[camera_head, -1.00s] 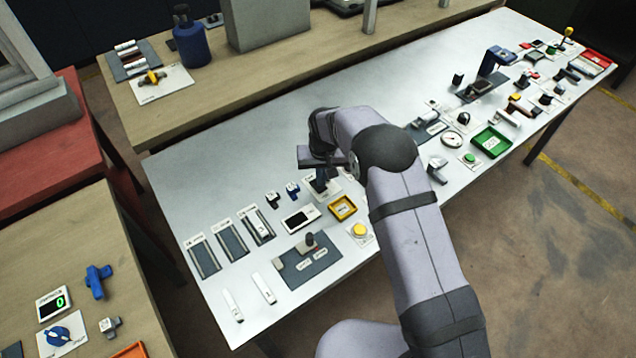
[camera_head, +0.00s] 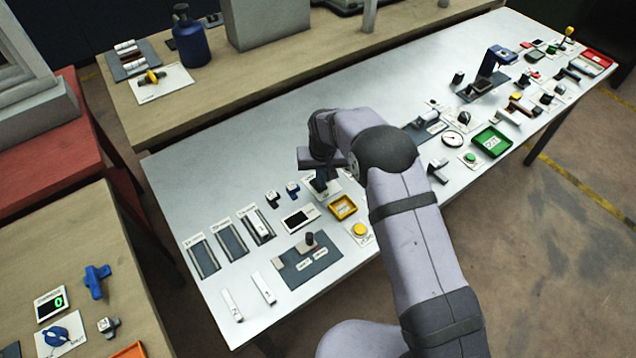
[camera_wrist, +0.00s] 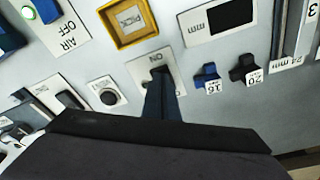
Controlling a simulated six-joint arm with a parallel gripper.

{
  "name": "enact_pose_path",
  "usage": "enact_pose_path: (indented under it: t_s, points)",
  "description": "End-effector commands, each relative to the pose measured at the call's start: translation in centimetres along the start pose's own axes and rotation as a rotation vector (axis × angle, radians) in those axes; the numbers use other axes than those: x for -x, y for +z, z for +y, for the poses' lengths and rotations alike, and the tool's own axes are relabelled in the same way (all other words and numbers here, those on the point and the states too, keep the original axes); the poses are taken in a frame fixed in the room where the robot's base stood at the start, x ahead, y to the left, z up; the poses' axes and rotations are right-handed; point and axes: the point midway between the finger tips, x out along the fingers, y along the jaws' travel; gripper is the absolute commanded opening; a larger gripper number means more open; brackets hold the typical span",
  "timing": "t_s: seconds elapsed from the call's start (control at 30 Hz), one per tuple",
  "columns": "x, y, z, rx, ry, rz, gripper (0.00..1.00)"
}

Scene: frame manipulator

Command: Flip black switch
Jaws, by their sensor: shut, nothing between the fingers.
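The switch sits on a white plate (camera_wrist: 141,70) marked ON in the wrist view. A dark part of the black switch (camera_wrist: 161,72) shows at the middle of the plate, mostly hidden behind my fingers. My gripper (camera_wrist: 166,92) is shut and empty, with its narrow dark fingers pointing at the switch. I cannot tell whether the fingertips touch it. In the head view my gripper (camera_head: 319,187) is low over the table at the same plate (camera_head: 334,187), and the switch's own position is hidden there.
A yellow PICK tray (camera_wrist: 128,20), an mm display (camera_wrist: 217,20) and blue (camera_wrist: 206,75) and black (camera_wrist: 243,68) sized pieces surround the plate. A round black button (camera_wrist: 107,96) is to its left. The grey table (camera_head: 220,160) is clear toward the back left.

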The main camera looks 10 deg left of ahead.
Motion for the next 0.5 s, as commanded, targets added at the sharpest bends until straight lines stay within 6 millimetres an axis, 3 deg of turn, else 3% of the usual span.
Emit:
enact_pose_path:
  t_s: [0.5]
  points:
    - [-0.72,0.10,0.00,0.000,0.000,0.000,0.00]
